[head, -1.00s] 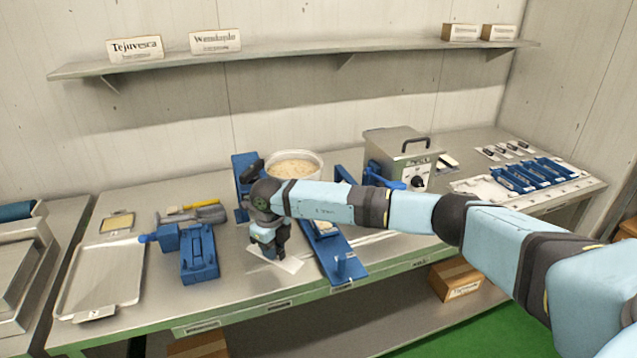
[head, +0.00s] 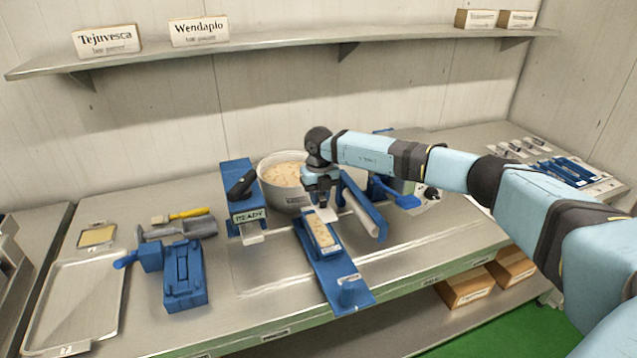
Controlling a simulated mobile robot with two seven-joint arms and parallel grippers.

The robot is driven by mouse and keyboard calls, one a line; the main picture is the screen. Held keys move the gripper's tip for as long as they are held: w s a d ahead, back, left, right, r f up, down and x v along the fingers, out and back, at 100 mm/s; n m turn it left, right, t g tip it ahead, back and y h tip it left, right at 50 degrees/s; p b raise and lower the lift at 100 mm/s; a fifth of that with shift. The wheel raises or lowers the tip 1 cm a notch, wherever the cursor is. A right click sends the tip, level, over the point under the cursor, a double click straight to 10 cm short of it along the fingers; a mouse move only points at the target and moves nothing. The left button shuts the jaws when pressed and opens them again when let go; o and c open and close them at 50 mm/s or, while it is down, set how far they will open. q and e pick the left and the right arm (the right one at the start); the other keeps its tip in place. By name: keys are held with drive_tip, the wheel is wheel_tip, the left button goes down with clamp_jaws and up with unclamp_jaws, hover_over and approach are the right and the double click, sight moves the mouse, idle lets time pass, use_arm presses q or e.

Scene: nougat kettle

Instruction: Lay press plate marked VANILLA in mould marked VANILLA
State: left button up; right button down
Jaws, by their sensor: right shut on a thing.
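My right gripper (head: 322,200) comes in from the right and is shut on a thin pale plate (head: 328,213), which seems to be the press plate. It is held at the far end of a blue mould (head: 321,236) filled with speckled pale nougat. I cannot tell whether the plate touches the mould. The mould lies on a long blue board (head: 333,276) with an upright block at its near end. No VANILLA marking is readable on plate or mould. The gripper hides part of the plate. My left gripper is not in view.
A kettle of nougat (head: 277,163) stands behind the board. A blue device marked READY (head: 245,202) is left of it. A blue rail (head: 362,207) is close on the right. A blue fixture (head: 183,276) and metal tray (head: 76,304) are further left. Bare table lies between.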

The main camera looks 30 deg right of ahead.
drive_tip(key=shift+w+d+f, duration=0.15)
drive_tip(key=shift+w+d, duration=0.1)
drive_tip(key=shift+w, duration=0.2)
drive_tip(key=shift+s+a+f+b, duration=0.15)
drive_tip(key=shift+s+f+b, duration=0.1)
drive_tip(key=shift+f+b, duration=0.2)
wheel_tip(320, 180, down, 7)
drive_tip(key=b, duration=0.4)
drive_tip(key=shift+r, duration=0.2)
drive_tip(key=shift+w+f, duration=0.1)
drive_tip(key=shift+f, duration=0.35)
drive_tip(key=shift+r, duration=0.1)
drive_tip(key=shift+f+b, duration=0.4)
drive_tip(key=shift+f, duration=0.2)
idle(0.6)
drive_tip(key=shift+c, duration=2.4)
unclamp_jaws()
